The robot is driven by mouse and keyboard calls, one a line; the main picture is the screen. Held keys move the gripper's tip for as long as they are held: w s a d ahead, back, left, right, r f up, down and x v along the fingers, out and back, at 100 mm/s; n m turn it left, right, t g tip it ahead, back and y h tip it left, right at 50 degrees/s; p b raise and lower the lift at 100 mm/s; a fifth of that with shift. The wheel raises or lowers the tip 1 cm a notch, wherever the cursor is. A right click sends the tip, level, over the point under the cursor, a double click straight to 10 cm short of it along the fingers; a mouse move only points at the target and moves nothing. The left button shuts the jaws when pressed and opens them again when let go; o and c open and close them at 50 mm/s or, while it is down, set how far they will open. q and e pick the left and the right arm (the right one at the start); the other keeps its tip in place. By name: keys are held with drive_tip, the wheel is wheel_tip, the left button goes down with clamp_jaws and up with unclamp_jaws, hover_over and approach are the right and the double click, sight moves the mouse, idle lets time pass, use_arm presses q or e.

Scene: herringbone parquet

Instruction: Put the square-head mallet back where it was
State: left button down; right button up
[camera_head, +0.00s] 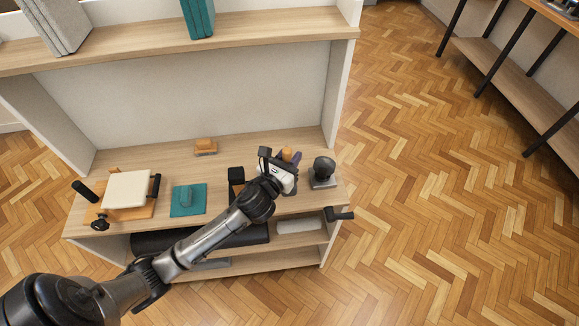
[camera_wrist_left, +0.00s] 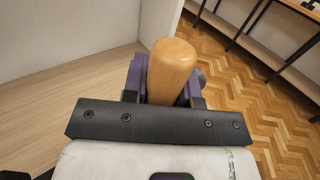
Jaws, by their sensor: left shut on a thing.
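My left gripper (camera_head: 289,161) is above the right part of the shelf unit's middle board (camera_head: 160,155). It is shut on an upright, rounded wooden handle (camera_wrist_left: 172,70), which fits the square-head mallet. The handle's top also shows in the head view (camera_head: 287,154). The mallet's head is hidden below the gripper, so I cannot tell whether it touches the board. A black block (camera_head: 236,174) stands just left of the gripper, partly behind my arm; what it belongs to is unclear. My right gripper is not in view.
A dark rounded object on a grey base (camera_head: 323,172) stands close right of the gripper. A teal pad (camera_head: 187,200), a cream block on a wooden frame (camera_head: 127,190) and a small orange-brown block (camera_head: 205,147) are further left. An upper shelf (camera_head: 170,45) overhangs behind.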

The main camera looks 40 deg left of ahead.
use_arm(q)
drive_tip(key=shift+a+f, duration=0.1)
drive_tip(key=shift+a, duration=0.05)
drive_tip(key=shift+f+b, duration=0.95)
drive_tip(key=shift+f, duration=1.05)
drive_tip(key=shift+r, duration=0.1)
drive_tip(key=c, duration=0.9)
unclamp_jaws()
drive_tip(key=shift+f, duration=0.25)
drive_tip(key=shift+r, duration=0.1)
